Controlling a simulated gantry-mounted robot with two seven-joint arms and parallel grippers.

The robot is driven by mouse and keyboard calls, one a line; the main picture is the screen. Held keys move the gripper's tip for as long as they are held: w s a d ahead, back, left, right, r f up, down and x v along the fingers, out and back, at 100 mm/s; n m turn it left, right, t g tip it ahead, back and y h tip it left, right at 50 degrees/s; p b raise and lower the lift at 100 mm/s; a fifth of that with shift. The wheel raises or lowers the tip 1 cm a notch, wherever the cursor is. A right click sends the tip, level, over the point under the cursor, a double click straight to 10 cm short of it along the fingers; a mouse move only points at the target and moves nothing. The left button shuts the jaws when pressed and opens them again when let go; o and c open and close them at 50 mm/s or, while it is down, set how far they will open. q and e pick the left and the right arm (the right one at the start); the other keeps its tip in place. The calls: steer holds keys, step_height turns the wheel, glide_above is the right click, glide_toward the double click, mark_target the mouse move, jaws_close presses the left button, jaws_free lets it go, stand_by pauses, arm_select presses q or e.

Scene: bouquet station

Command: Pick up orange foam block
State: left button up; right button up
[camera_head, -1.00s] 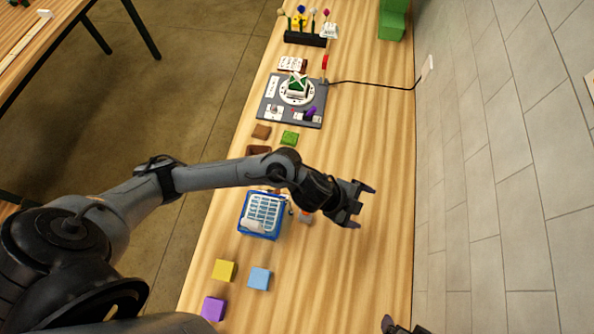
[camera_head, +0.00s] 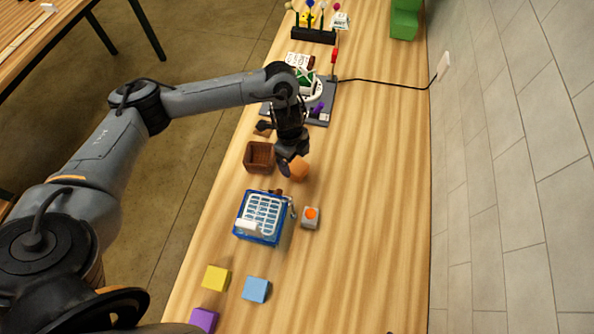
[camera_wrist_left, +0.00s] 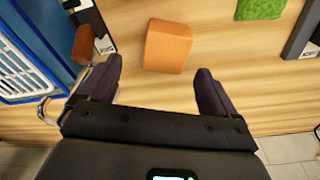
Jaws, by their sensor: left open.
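The orange foam block (camera_head: 299,168) sits on the wooden table, right of the brown open box, in the head view. In the left wrist view my left gripper (camera_wrist_left: 158,84) is open and empty. My right gripper does not show clearly in any view.
A blue basket (camera_head: 258,236) stands nearby, with a grey piece with an orange top (camera_head: 310,217) beside it. Yellow (camera_head: 216,278), blue (camera_head: 256,289) and purple (camera_head: 203,319) blocks lie nearer. The brown box (camera_head: 259,157) is left of the hand.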

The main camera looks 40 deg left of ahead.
mark_target(297, 166)
arm_select(q)
steer(key=shift+w+f+b, duration=0.2)
steer(key=shift+f+b, duration=0.4)
steer(key=shift+f, duration=1.15)
steer(key=shift+w+f+b, duration=0.2)
steer(key=shift+f+b, duration=0.35)
steer(key=shift+f, duration=1.15)
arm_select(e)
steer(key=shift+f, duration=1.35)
arm_select(q)
steer(key=c, duration=1)
